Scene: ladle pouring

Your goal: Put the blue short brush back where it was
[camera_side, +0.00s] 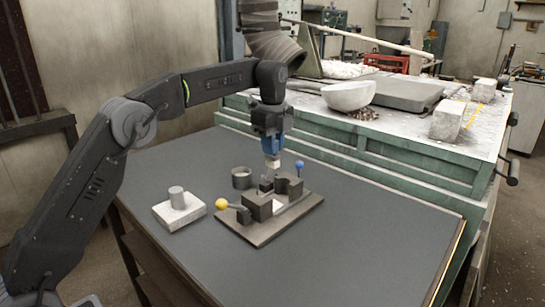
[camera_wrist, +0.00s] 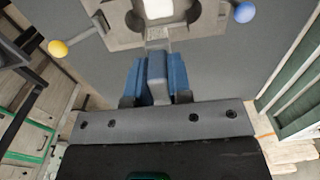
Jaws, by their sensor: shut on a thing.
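My gripper (camera_side: 270,133) is above the dark table, pointing down and shut on the blue short brush (camera_side: 272,147). The brush hangs upright, with a pale lower end just above the back of the dark mould fixture; I cannot tell whether it touches. No marked spot for the brush is clear in either view.
The mould fixture sits on a flat plate (camera_side: 252,237), with a yellow knob (camera_side: 221,204) and a blue knob (camera_side: 299,165). A small dark cup (camera_side: 241,178) stands behind it. A pale block with a cylinder (camera_side: 177,199) lies left. The table's right front (camera_side: 370,235) is clear.

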